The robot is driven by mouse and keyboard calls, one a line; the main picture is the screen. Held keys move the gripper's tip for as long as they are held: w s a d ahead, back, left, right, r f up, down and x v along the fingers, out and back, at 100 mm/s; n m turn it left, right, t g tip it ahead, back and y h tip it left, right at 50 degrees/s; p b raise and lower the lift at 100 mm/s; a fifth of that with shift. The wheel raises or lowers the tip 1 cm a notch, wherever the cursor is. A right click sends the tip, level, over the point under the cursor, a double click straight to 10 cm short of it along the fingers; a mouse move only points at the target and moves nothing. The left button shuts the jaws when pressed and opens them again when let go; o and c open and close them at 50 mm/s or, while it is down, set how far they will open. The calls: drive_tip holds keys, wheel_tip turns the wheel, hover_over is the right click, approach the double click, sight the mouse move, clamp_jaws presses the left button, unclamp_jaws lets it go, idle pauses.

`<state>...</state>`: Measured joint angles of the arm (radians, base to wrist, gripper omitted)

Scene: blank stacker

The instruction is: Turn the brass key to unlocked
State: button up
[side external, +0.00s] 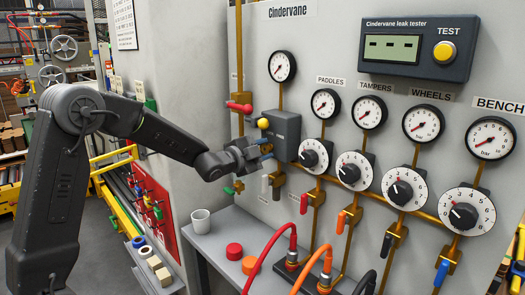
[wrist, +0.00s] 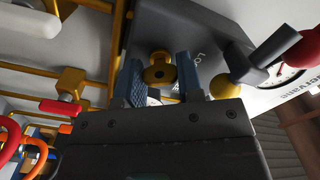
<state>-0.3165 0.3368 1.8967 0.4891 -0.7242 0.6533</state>
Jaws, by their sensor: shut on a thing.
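The brass key (wrist: 159,70) shows in the wrist view as a round brass piece on the face of a dark grey box (wrist: 215,28). The blue fingertips of my gripper (wrist: 159,80) are on either side of it, shut on it. How the key is turned cannot be told; the label beside it is partly hidden, with only "Lo" readable. In the side view, my gripper (side external: 264,152) is at the front of the grey box (side external: 285,133) on the panel, and it hides the key.
A yellow ball knob (side external: 263,123) is just above my gripper, and a red-handled valve (side external: 240,106) is above left. Gauges and dials (side external: 315,155) are to the right. A white cup (side external: 201,221) stands on the grey bench.

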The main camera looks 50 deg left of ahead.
drive_tip(key=n, duration=1.1)
drive_tip(key=shift+n, duration=0.3)
idle(0.4)
drive_tip(key=o, duration=0.9)
drive_tip(key=shift+o, duration=0.2)
drive_tip(key=s, duration=1.4)
